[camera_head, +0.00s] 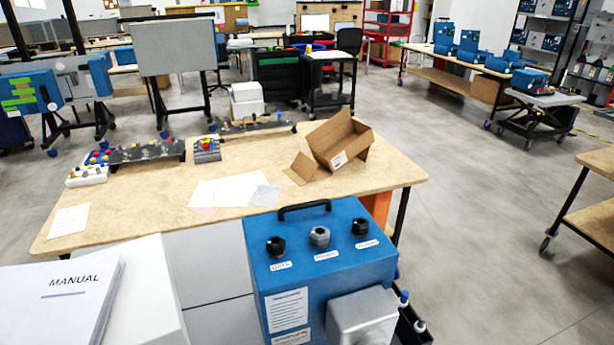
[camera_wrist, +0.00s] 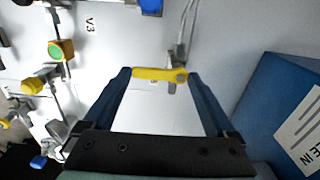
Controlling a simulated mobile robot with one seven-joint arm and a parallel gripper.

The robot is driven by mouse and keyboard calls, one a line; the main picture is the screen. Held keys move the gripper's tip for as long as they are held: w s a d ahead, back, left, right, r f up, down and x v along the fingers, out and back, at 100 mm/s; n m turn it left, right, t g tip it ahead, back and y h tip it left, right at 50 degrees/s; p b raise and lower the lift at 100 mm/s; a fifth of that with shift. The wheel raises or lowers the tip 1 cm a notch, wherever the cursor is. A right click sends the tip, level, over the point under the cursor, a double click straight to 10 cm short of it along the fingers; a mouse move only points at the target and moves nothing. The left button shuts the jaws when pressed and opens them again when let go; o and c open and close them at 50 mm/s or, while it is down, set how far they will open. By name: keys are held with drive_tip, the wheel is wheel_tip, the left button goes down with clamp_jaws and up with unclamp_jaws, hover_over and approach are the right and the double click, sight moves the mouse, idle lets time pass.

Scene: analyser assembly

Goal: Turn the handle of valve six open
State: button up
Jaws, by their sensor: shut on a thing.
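In the wrist view a yellow valve handle (camera_wrist: 150,73) lies crosswise between the two blue fingertips of my gripper (camera_wrist: 160,76). The gripper is shut on the handle's two ends. A grey metal fitting and pipe run up behind the handle's right end. No readable label shows beside this handle, so I cannot tell its valve number. The head view does not show my gripper or this valve.
In the wrist view, other valves with a green-and-yellow knob (camera_wrist: 60,49) and a yellow knob (camera_wrist: 32,86) stand left, near a "V3" label (camera_wrist: 90,24). A blue box (camera_wrist: 265,100) is close on the right. The head view shows a wooden table (camera_head: 385,180) and a blue analyser (camera_head: 320,275).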

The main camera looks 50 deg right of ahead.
drive_tip(key=shift+n, duration=0.3)
drive_tip(key=n, duration=0.1)
drive_tip(key=n+p, duration=0.1)
drive_tip(key=shift+s+d+r+n+p, duration=0.1)
drive_tip(key=shift+s+d+n+p, duration=0.1)
drive_tip(key=shift+d+n+p, duration=0.1)
drive_tip(key=n, duration=0.2)
drive_tip(key=d+n+p, duration=0.1)
drive_tip(key=n, duration=0.2)
drive_tip(key=shift+d+n, duration=0.1)
drive_tip(key=shift+n, duration=0.2)
drive_tip(key=n, duration=0.3)
drive_tip(key=d+n, duration=0.1)
drive_tip(key=shift+w+p, duration=0.25)
drive_tip(key=shift+p, duration=0.1)
drive_tip(key=n, duration=0.5)
drive_tip(key=shift+w+d, duration=0.35)
drive_tip(key=shift+w, duration=0.05)
drive_tip(key=shift+n, duration=0.3)
drive_tip(key=o, duration=1)
drive_tip(key=shift+o, duration=0.2)
